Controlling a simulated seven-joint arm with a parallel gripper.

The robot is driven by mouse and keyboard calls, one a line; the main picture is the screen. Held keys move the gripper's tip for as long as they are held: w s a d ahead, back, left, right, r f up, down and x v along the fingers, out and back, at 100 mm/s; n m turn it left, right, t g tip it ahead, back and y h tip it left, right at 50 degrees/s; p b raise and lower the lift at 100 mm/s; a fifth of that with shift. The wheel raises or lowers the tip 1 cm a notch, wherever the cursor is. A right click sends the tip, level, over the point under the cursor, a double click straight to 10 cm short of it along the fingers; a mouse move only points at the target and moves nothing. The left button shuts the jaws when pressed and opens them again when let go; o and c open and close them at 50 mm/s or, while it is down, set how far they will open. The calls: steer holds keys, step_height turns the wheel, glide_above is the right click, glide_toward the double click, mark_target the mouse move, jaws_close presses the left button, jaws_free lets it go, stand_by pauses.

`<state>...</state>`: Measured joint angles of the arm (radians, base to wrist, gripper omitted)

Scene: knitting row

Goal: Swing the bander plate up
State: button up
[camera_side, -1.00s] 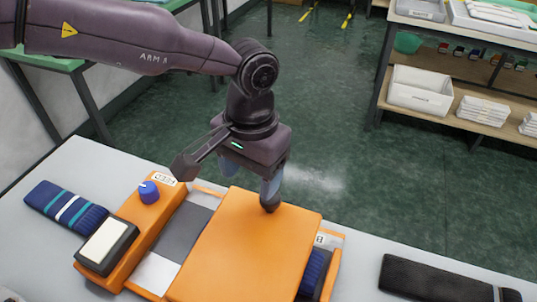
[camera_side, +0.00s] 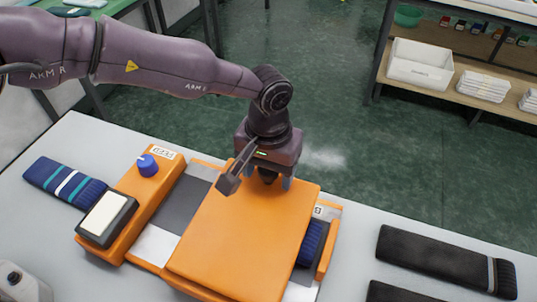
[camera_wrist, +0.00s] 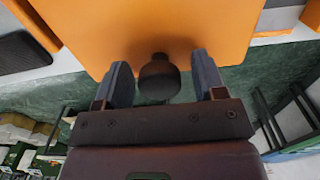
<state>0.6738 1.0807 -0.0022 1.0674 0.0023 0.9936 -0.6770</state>
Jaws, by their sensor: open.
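The bander plate (camera_side: 245,235) is a flat orange plate lying down over the orange machine in the side view. It also fills the top of the wrist view (camera_wrist: 150,30). A dark round knob (camera_wrist: 159,78) sticks out at its far edge. My gripper (camera_side: 268,182) is at that far edge, with its fingers pointing down. In the wrist view the open fingers (camera_wrist: 161,72) stand on either side of the knob, with a gap visible on each side. A blue ribbed sock end (camera_side: 311,242) shows from under the plate's right side; the rest is hidden.
The machine's left block carries a blue dial (camera_side: 148,165) and a pale pad (camera_side: 104,218). A striped blue sock (camera_side: 65,187) lies at left, dark socks (camera_side: 440,262) at right. A grey container (camera_side: 22,284) stands front left. Open floor lies behind the table.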

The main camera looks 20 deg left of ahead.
steer(key=shift+c, duration=0.5)
steer(key=c, duration=0.7)
steer(key=shift+o, duration=0.2)
steer(key=shift+s+r+t, duration=0.3)
steer(key=shift+r+t, duration=0.1)
steer(key=shift+r, duration=0.35)
steer(key=shift+s+r+t, duration=0.25)
steer(key=shift+r+t, duration=0.15)
steer(key=shift+r, duration=0.35)
steer(key=shift+s+r+t, duration=0.4)
steer(key=shift+r, duration=0.35)
steer(key=shift+s+r+t, duration=0.35)
steer(key=shift+r+t, duration=0.05)
steer(key=shift+r, duration=0.35)
